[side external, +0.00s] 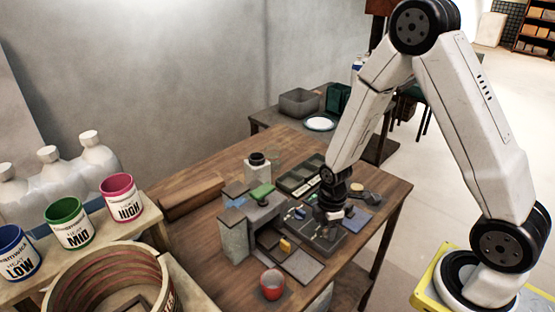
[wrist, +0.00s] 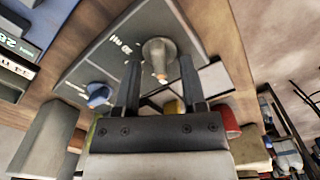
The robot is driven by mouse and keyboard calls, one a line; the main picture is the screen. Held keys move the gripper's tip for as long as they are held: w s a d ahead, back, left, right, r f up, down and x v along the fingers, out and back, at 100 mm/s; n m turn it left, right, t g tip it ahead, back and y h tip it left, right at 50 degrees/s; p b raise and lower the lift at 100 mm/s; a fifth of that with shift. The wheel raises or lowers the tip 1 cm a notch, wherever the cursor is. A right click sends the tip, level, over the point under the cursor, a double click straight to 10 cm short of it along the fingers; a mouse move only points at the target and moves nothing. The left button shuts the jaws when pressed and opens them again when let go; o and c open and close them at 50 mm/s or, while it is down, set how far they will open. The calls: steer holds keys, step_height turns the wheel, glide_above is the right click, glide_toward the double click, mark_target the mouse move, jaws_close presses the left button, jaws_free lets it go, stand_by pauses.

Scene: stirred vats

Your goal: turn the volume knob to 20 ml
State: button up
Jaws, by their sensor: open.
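A dark grey panel (wrist: 95,62) with white markings fills the upper middle of the wrist view. A grey knob (wrist: 158,50) with a pale orange tip stands on it, beside blurred white lettering that I cannot read surely. My gripper (wrist: 161,62) is open, with one dark finger on each side of this knob; I cannot tell whether either finger touches it. A blue knob (wrist: 98,95) is on the panel to the left, outside the fingers. In the side external view my gripper (side external: 330,214) is low over the panel (side external: 325,241) and hides part of it.
A red cup (side external: 272,284) stands at the table's front edge. Grey blocks (side external: 233,238) and a bottle with a black cap (side external: 257,168) stand left of the panel. A display (wrist: 18,45) shows at the wrist view's left. Labelled buckets (side external: 120,197) stand far left.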

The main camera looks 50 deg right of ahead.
jaws_close()
steer(key=shift+m, duration=0.4)
steer(key=m, duration=0.5)
steer(key=shift+w+d, duration=0.1)
steer(key=shift+w, duration=0.05)
steer(key=m, duration=0.6)
steer(key=shift+d, duration=0.15)
stand_by(0.4)
steer(key=shift+w, duration=0.1)
jaws_free()
